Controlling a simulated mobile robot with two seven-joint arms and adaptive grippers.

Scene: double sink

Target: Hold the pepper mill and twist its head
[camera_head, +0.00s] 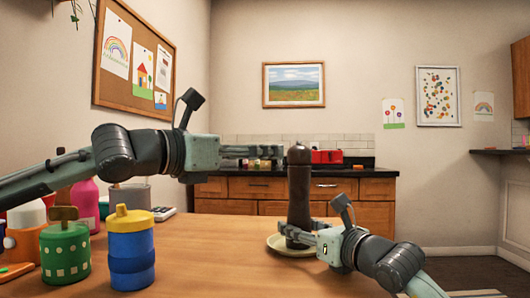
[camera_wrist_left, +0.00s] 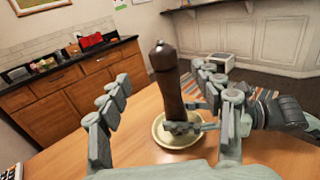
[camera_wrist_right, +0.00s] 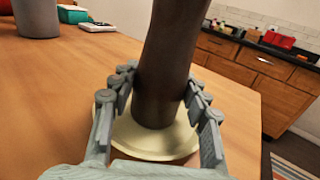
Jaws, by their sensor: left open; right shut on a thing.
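The dark brown pepper mill (camera_head: 299,190) stands upright on a cream saucer (camera_head: 277,244) on the wooden table. My right gripper (camera_head: 300,237) is shut on the lower body of the mill; in the right wrist view its fingers flank the mill's base (camera_wrist_right: 158,90). My left gripper (camera_head: 262,152) is open and empty, level with the mill's head and to its left. In the left wrist view the mill's round head (camera_wrist_left: 162,56) shows beyond and between the spread left fingers (camera_wrist_left: 165,110), apart from them. The head's far side is hidden.
A blue and yellow jar (camera_head: 131,255), a green dotted jar (camera_head: 65,252), a pink bottle (camera_head: 86,203) and a grey cup (camera_head: 129,195) stand at the table's left. The table around the saucer is clear. A counter with wooden drawers (camera_head: 255,187) stands behind.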

